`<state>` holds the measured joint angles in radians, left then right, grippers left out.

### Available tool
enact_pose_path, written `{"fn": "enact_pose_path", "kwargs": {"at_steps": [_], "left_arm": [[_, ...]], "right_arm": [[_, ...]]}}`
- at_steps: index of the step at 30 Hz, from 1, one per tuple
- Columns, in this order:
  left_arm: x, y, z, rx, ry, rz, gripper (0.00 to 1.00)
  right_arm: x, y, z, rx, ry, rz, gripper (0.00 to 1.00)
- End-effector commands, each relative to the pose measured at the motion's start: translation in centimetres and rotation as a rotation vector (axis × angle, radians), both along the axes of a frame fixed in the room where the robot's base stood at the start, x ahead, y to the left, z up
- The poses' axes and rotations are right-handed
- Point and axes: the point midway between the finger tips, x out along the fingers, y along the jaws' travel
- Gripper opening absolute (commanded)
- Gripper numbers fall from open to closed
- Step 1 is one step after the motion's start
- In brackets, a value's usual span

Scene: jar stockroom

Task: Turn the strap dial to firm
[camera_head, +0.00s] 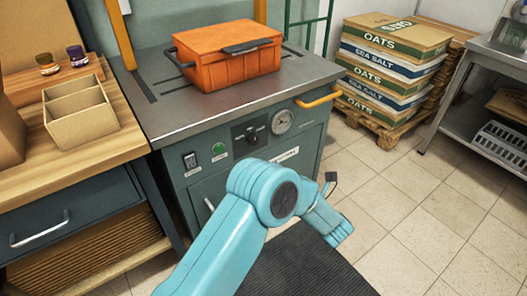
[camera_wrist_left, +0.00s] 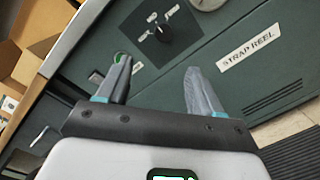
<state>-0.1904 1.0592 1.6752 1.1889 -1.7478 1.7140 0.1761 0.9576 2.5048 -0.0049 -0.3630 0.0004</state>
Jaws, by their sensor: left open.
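The strap dial (camera_head: 251,134) is a black knob on a dark plate on the front of a grey-green machine, below its metal top. In the left wrist view the dial (camera_wrist_left: 160,34) shows larger, with small white labels around its upper left side; they are too small to read, and I cannot tell which one the knob points at. My left gripper (camera_wrist_left: 158,76) is open and empty, its fingers apart in front of the panel, with the dial beyond them and apart from them. In the head view my left arm hides the gripper's fingers. My right gripper is out of view.
A gauge (camera_head: 283,120), a green button (camera_head: 218,149) and a yellow handle (camera_head: 318,97) are near the dial. An orange case (camera_head: 226,56) sits on the machine's top. A wooden bench (camera_head: 60,150) stands at left. Stacked sacks (camera_head: 388,70) stand at right beside clear tiled floor.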

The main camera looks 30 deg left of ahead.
Motion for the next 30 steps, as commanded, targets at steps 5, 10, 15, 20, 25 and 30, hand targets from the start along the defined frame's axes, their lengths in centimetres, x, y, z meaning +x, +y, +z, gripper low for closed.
{"fn": "enact_pose_path", "kwargs": {"at_steps": [5, 10, 15, 20, 25, 30], "left_arm": [[0.3, -0.2, -0.8, -0.001, -0.005, -0.012, 0.66], [1.5, 2.2, -0.8, 0.000, -0.005, -0.009, 0.66], [3.5, 5.9, -0.8, 0.000, -0.005, -0.010, 0.66], [5.4, 9.2, -0.8, 0.000, -0.007, -0.012, 0.66], [6.8, 12.0, -0.8, 0.001, -0.005, -0.013, 0.66], [7.7, 13.5, -0.7, 0.000, -0.003, -0.016, 0.66]], "right_arm": [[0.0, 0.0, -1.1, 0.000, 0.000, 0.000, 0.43], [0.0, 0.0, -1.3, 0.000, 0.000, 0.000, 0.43], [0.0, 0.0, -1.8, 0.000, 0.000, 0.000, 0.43], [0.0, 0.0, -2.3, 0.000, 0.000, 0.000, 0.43], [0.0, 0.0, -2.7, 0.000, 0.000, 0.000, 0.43], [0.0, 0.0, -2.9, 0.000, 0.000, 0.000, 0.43]]}}
